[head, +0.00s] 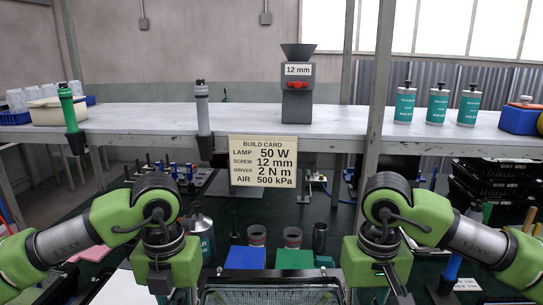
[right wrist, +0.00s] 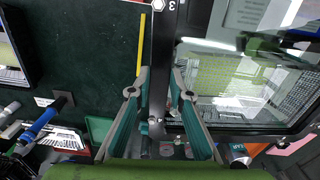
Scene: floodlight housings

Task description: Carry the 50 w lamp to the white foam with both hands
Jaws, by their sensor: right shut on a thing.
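A black-framed lamp with a glass front (head: 270,296) lies at the bottom centre of the head view, between my two arms, cut off by the picture edge. Its glass (right wrist: 235,85) fills the right of the right wrist view, with a yellowish LED grid behind it. My right gripper (right wrist: 160,88) is shut on the lamp's near black edge, one finger on each side. In the head view my right gripper (head: 390,285) points down at the lamp's right. My left gripper (head: 160,283) points down at its left; its fingertips are hidden. A pale flat slab (head: 113,290) lies at lower left; I cannot tell whether it is the foam.
A build card (head: 263,165) reading LAMP 50 W hangs from the shelf (head: 240,118). Blue (head: 245,257) and green (head: 294,258) blocks stand behind the lamp. The dark mat (right wrist: 85,50) has free room.

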